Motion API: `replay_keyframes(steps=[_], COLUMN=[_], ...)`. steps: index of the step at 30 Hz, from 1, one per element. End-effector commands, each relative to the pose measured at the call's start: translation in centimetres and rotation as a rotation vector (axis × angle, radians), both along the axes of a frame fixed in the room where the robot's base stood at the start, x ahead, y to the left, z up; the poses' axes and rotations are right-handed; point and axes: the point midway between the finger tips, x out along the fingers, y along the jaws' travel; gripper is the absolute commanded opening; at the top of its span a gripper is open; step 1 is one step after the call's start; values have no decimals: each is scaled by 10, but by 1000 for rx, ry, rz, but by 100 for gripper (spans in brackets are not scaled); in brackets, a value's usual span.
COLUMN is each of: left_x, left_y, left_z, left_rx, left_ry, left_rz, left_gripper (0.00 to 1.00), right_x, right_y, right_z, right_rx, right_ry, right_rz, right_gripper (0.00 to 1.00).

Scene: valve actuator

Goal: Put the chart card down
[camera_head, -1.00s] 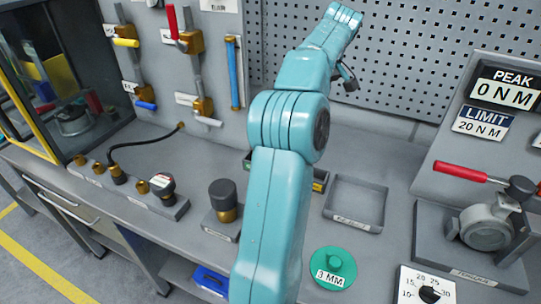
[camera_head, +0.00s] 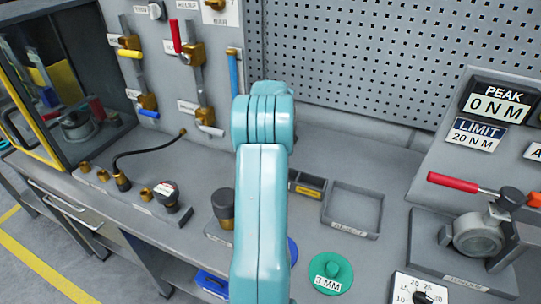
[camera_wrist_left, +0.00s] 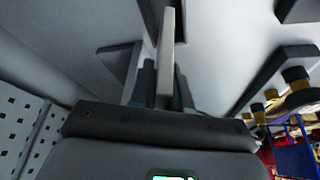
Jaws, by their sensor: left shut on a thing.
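In the left wrist view my left gripper (camera_wrist_left: 166,92) is shut on the chart card (camera_wrist_left: 170,40), a thin pale slab seen edge-on between the dark fingers. Its printed face cannot be seen. A grey surface lies beyond the card; whether the card touches it cannot be told. In the head view my teal arm stands upright in the middle, and its elbow hides the left gripper and the card. My right gripper is not in view.
The grey bench holds an empty tray (camera_head: 374,233), a green 3 MM disc (camera_head: 331,274), a dark-topped brass fitting (camera_head: 225,214) and a red-handled torque device (camera_head: 478,240). A pegboard (camera_head: 350,55) stands behind. Brass fittings also show in the wrist view (camera_wrist_left: 297,80).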

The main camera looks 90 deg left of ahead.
Motion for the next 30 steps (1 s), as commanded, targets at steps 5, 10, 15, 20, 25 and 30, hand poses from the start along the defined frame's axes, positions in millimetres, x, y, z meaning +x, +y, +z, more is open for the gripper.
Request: replay_keyframes(steps=[5,10,15,20,25,30], left_x=[0,0,0,0,0,0], left_y=[0,0,0,0,0,0], left_z=[-17,-45,-58,-58,-62,-61], left_rx=[0,-3,1,1,2,1], left_ry=[2,2,1,1,1,1], left_rz=[1,0,0,0,0,0], left_gripper=[0,0,0,0,0,42], right_x=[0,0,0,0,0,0], right_y=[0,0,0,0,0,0], right_z=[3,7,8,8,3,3], right_rx=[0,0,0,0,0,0], right_ry=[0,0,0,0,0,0], right_rz=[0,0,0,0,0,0], right_gripper=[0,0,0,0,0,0])
